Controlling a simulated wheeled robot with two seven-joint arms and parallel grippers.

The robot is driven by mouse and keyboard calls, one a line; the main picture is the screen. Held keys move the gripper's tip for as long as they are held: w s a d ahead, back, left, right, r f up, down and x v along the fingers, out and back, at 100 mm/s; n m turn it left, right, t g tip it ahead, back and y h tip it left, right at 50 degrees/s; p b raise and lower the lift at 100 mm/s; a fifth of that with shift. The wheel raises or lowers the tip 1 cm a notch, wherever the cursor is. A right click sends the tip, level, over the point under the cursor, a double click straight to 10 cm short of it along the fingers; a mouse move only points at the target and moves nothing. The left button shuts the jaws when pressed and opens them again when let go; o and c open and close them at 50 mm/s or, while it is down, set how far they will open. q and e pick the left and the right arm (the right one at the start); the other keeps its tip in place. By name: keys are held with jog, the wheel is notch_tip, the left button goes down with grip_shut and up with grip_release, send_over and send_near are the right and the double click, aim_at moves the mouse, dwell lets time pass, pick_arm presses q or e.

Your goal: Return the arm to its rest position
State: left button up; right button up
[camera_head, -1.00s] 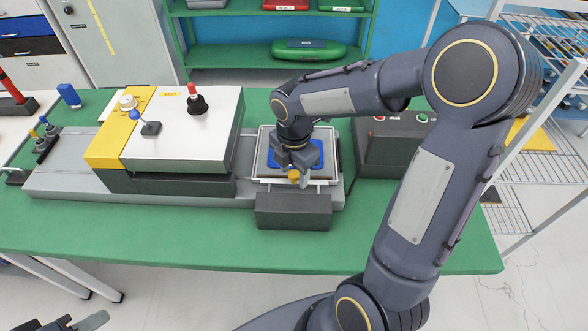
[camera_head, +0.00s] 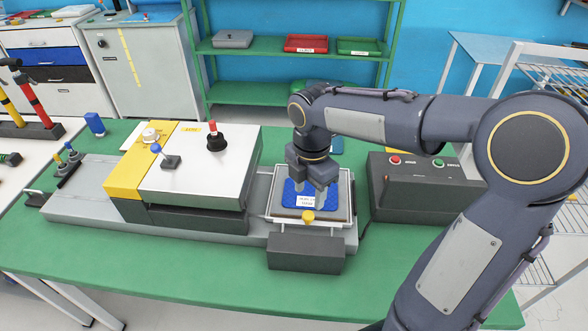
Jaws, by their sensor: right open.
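My right arm comes in from the right and reaches over the machine on the green table. My right gripper (camera_head: 306,188) is open, pointing down over a blue piece with a white label (camera_head: 306,201). The blue piece lies in a pale-rimmed tray (camera_head: 343,216) at the right end of the machine (camera_head: 205,165). The gripper looks empty; its exact height above the blue piece is hard to tell. My left gripper is not in view.
A dark control box (camera_head: 415,198) with red and green buttons stands right of the tray, close to my right arm. The green table (camera_head: 180,262) is clear in front. A wire rack (camera_head: 540,75) stands at right.

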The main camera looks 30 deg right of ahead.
jog(key=shift+s+r+m, duration=0.1)
jog(key=shift+s+m, duration=0.15)
jog(key=shift+m, duration=0.05)
jog(key=s+a+m+t+y, duration=0.2)
jog(key=s+m, duration=0.6)
jog(key=m, duration=0.3)
jog(key=s+a+m+t+y, duration=0.1)
jog(key=s+a+m+t, duration=0.1)
jog(key=s+m, duration=0.6)
jog(key=m+t, duration=0.1)
jog(key=m, duration=0.2)
jog(key=shift+r+t+y, duration=0.3)
jog(key=shift+y, duration=0.1)
